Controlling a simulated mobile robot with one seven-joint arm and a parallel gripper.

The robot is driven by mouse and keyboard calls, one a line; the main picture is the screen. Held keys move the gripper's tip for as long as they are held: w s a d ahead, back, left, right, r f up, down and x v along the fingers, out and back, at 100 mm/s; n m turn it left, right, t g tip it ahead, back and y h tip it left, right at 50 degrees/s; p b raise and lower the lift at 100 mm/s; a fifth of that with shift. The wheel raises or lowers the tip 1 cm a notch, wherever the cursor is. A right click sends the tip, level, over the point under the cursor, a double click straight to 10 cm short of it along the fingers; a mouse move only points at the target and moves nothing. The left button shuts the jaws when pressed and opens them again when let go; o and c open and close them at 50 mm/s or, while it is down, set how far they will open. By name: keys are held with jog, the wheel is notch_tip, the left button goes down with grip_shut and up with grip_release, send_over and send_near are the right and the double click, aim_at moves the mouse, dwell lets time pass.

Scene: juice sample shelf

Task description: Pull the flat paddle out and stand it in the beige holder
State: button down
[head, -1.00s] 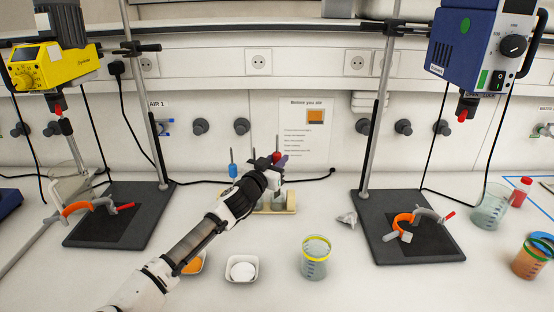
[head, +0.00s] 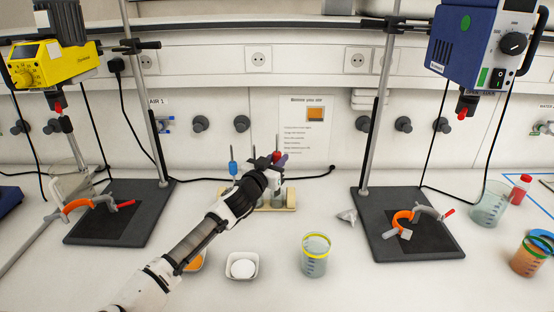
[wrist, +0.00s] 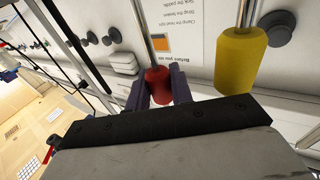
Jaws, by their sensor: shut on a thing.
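My gripper (head: 279,161) is at the beige holder (head: 289,208) in the middle of the bench. In the wrist view my gripper (wrist: 158,84) is shut on a red collar (wrist: 157,82) around a thin metal shaft. The shaft's lower end is hidden, so I cannot tell whether it is the flat paddle or whether it stands in the holder. A blue-collared shaft (head: 233,169) stands at the holder's left. A yellow-collared shaft (wrist: 239,59) shows beside the red one in the wrist view.
A yellow stirrer motor (head: 52,66) hangs at left, a blue one (head: 483,48) at right, each on a dark-based stand. A beaker (head: 315,258), a white dish (head: 242,266) and a crumpled grey scrap (head: 347,216) lie near the holder. A poster (head: 306,127) hangs behind.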

jog(key=shift+f+b, duration=0.8)
jog(key=shift+f, duration=0.7)
jog(key=c, duration=1.1)
grip_release()
jog(key=shift+c, duration=0.2)
jog(key=b+v, duration=0.4)
jog(key=v, duration=0.9)
jog(key=shift+s+b, duration=0.35)
jog(key=shift+s, duration=0.05)
jog(key=shift+a, duration=0.1)
